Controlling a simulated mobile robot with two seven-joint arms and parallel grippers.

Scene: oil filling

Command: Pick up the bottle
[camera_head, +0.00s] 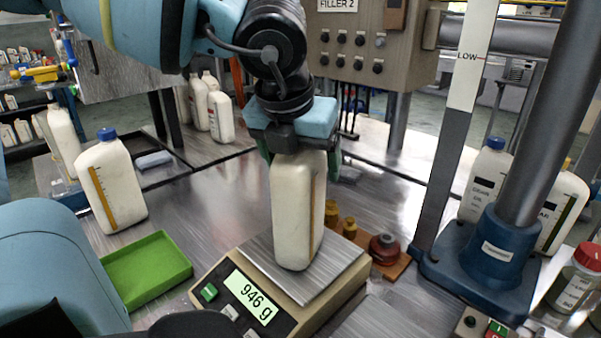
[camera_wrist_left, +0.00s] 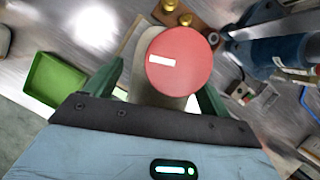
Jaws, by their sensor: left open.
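A cream bottle (camera_head: 297,215) with an orange level strip stands upright on the plate of the scale (camera_head: 345,290), whose display reads 946 g. My left gripper (camera_head: 300,155) comes down from above over the bottle's top, its green fingers on either side. In the head view the gripper hides the cap. In the left wrist view the bottle's red cap (camera_wrist_left: 174,60) with a white label sits between the two fingers of the left gripper (camera_wrist_left: 160,85), which stand apart. Whether a finger touches the bottle cannot be told. My right gripper is not in view.
A blue-capped bottle (camera_head: 112,183) and an empty green tray (camera_head: 146,271) are at left. Brass weights (camera_head: 332,214) and a red knob-like piece (camera_head: 384,249) sit behind the scale. A blue-based post (camera_head: 485,245) stands at right, with drain bottles behind it.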

